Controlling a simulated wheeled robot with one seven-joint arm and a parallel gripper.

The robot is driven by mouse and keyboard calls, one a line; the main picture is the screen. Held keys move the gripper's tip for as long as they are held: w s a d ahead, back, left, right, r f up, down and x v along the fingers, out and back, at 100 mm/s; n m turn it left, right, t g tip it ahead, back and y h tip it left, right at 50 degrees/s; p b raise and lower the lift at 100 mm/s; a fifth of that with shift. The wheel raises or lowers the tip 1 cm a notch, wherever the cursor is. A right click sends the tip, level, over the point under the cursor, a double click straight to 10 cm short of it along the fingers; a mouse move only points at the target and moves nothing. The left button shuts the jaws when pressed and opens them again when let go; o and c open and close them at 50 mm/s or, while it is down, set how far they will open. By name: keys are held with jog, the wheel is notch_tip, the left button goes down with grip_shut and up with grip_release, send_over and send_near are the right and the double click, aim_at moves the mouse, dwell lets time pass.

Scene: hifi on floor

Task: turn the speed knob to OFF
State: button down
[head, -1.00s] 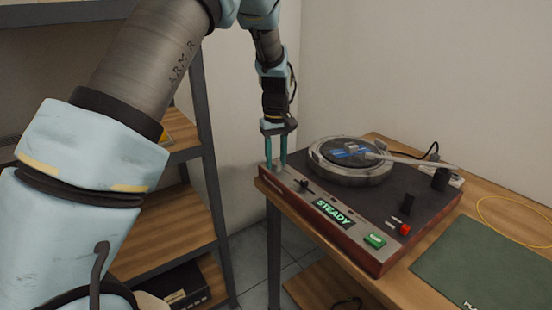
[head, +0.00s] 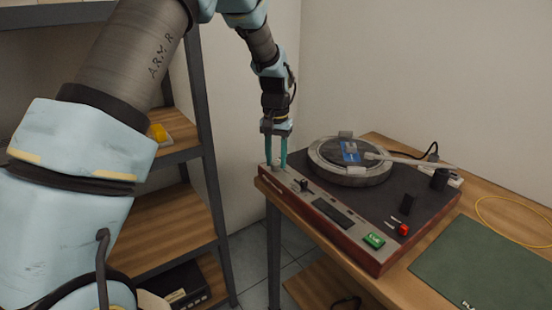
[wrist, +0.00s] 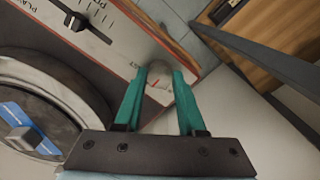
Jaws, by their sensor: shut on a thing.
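The speed knob (wrist: 158,88) is a pale round knob with a red mark, at the corner of the turntable's front panel in the wrist view. My gripper (wrist: 160,76) is shut on it, one teal finger on each side. In the head view my gripper (head: 277,165) points straight down at the left end of the record player (head: 395,235), and its fingers mostly hide the knob. The display (head: 333,212) on the front panel is dark. The lettering around the knob is too small to read.
A slider (head: 302,184) sits close to the right of my fingers. The platter (head: 350,162), tonearm (head: 410,158), green button (head: 374,240) and red control (head: 403,230) lie further right. A shelf (head: 175,220) stands at left. A green mat (head: 490,265) covers the table's right side.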

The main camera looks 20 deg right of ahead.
aim_at(276, 163)
dwell(0.3)
jog(key=c, duration=0.5)
grip_release()
notch_tip(276, 163, up, 11)
jog(key=b, duration=0.1)
jog(key=shift+b, duration=0.4)
jog(key=shift+f, duration=0.1)
